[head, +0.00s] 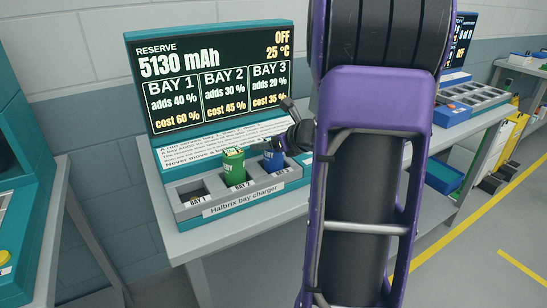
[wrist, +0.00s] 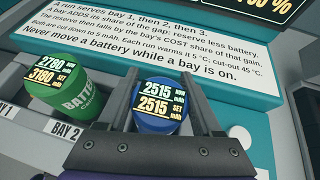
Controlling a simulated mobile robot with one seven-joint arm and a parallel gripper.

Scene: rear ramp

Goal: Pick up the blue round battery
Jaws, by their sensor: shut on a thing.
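The blue round battery (head: 272,159) is at bay 3 of the grey battery charger (head: 215,209) in the head view. In the wrist view the blue battery (wrist: 157,112) is between the two fingers, its label reading 2515 now and 2515 set. My gripper (head: 288,143) reaches in from the right and is shut on it. My gripper's fingers also show in the wrist view (wrist: 157,118). The battery's lower part is hidden, so I cannot tell whether it is seated or slightly raised.
A green battery (head: 233,167) stands close to the left, in bay 2. Bay 1 (head: 193,193) looks empty. A teal-framed screen (head: 210,80) behind the bays reads OFF, 25 °C and reserve 5130 mAh. A second bench (head: 480,135) stands at right.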

